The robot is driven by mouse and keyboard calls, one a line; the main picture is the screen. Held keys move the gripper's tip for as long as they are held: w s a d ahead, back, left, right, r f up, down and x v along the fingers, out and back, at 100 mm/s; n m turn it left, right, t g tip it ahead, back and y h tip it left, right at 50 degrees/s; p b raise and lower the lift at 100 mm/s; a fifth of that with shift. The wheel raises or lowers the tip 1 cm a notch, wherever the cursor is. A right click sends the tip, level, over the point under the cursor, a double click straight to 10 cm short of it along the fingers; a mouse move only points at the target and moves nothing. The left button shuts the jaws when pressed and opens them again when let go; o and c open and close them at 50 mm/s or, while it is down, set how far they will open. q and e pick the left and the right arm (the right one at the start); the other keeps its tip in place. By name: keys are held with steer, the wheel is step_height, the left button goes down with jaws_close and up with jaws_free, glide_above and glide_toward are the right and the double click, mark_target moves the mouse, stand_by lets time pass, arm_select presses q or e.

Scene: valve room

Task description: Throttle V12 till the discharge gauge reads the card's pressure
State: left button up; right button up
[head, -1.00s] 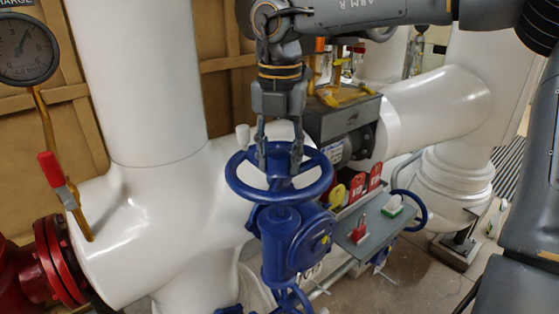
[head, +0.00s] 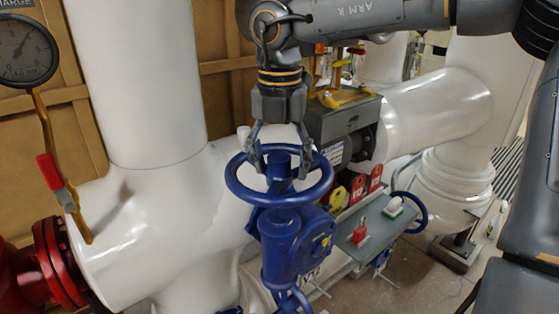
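The blue handwheel (head: 236,187) sits level on top of a blue valve body (head: 283,243) in the middle of the head view. I cannot read a V12 label on it. My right gripper (head: 280,172) points straight down over the wheel. Its two fingers are spread apart, one on each side of the hub, inside the rim; I cannot tell whether they touch it. The discharge gauge (head: 27,48) is at the upper left, its needle pointing up and right; its numbers are too small to read surely. I see no readable pressure card. My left gripper is out of view.
A thick white pipe (head: 140,80) stands left of the valve, with a red-handled small valve (head: 50,170) and a red flange (head: 57,262). Right of the wheel are a grey box (head: 345,118), red tags (head: 366,184) and a grey shelf (head: 372,229) with a red padlock (head: 360,230).

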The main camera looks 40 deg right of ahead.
step_height(320, 180, up, 6)
steer(key=p, duration=0.5)
steer(key=shift+r, duration=0.35)
steer(key=shift+w, duration=0.1)
step_height(320, 180, up, 6)
steer(key=p, duration=0.5)
steer(key=shift+f, duration=0.15)
